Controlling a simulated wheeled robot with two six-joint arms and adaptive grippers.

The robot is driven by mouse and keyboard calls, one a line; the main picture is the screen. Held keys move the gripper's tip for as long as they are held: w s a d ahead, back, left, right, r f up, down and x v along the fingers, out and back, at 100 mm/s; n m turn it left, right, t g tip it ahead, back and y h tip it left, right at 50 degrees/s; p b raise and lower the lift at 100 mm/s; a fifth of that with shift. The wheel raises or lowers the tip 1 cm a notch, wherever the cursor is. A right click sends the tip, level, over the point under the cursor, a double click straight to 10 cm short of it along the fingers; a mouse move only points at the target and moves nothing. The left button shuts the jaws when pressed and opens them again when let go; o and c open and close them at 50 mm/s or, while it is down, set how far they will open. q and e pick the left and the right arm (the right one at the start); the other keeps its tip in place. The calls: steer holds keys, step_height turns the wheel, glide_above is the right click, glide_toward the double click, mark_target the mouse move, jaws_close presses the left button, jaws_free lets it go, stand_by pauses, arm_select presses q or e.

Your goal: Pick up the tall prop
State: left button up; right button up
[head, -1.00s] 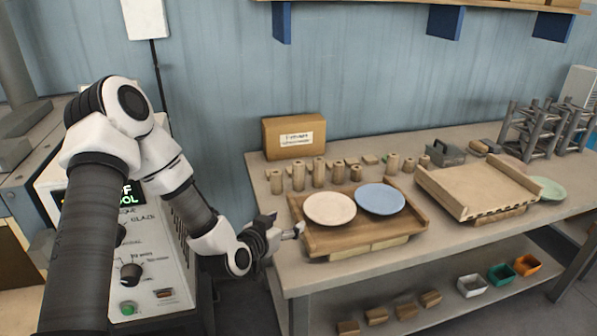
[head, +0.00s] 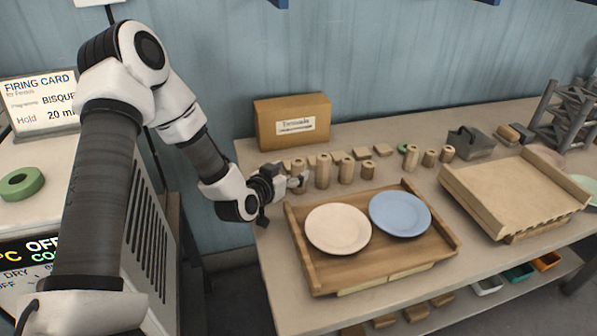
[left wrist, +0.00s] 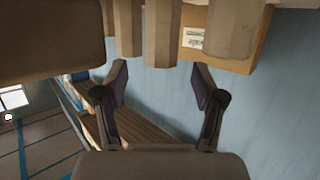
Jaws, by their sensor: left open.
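My left gripper (head: 294,182) is open and empty at the left end of the table, beside the left end of a group of wooden props. A tall, upright, pale wooden prop (head: 323,170) stands just right of it. Other upright props (head: 347,170) (head: 368,169) of differing heights stand further right. In the left wrist view the open fingers (left wrist: 162,78) spread below several props (left wrist: 163,35) (left wrist: 233,30), which appear upside down along the top edge. I cannot tell which one is the tall prop. My right gripper is not in view.
A wooden tray (head: 385,265) holds a cream plate (head: 338,228) and a blue plate (head: 400,214) in front of the props. A cardboard box (head: 292,122) stands behind them. A slatted wooden board (head: 515,190) and a grey caddy (head: 470,143) are to the right.

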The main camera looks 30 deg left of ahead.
mark_target(295, 167)
arm_select(q)
steer(key=x, duration=0.5)
steer(key=shift+w+a+f+p, duration=0.2)
steer(key=shift+w+p, duration=0.1)
steer(key=shift+w, duration=0.05)
steer(key=shift+s+d+r, duration=0.15)
steer(key=shift+r, duration=0.05)
jaws_close()
